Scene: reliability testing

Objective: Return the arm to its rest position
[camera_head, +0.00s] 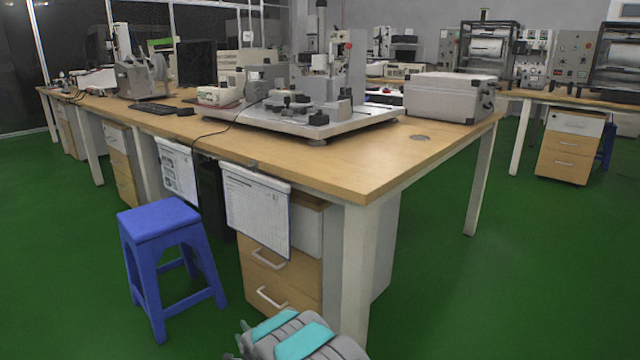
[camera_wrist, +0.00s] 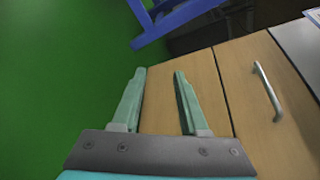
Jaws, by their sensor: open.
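My gripper (camera_wrist: 160,73) is open in the wrist view, with its two pale green fingers apart and nothing between them. Beyond the fingers are the wooden drawer fronts (camera_wrist: 245,75) of a cabinet and the green floor (camera_wrist: 50,80). In the head view, part of my arm (camera_head: 300,338) with teal panels shows at the bottom middle, low in front of the table. The gripper's fingers cannot be made out clearly in the head view.
A wooden table (camera_head: 400,165) with instruments and a silver case (camera_head: 450,95) stands ahead, close to my arm. A drawer cabinet (camera_head: 280,275) is under it. A blue stool (camera_head: 165,225) stands at left. Green floor is free at right.

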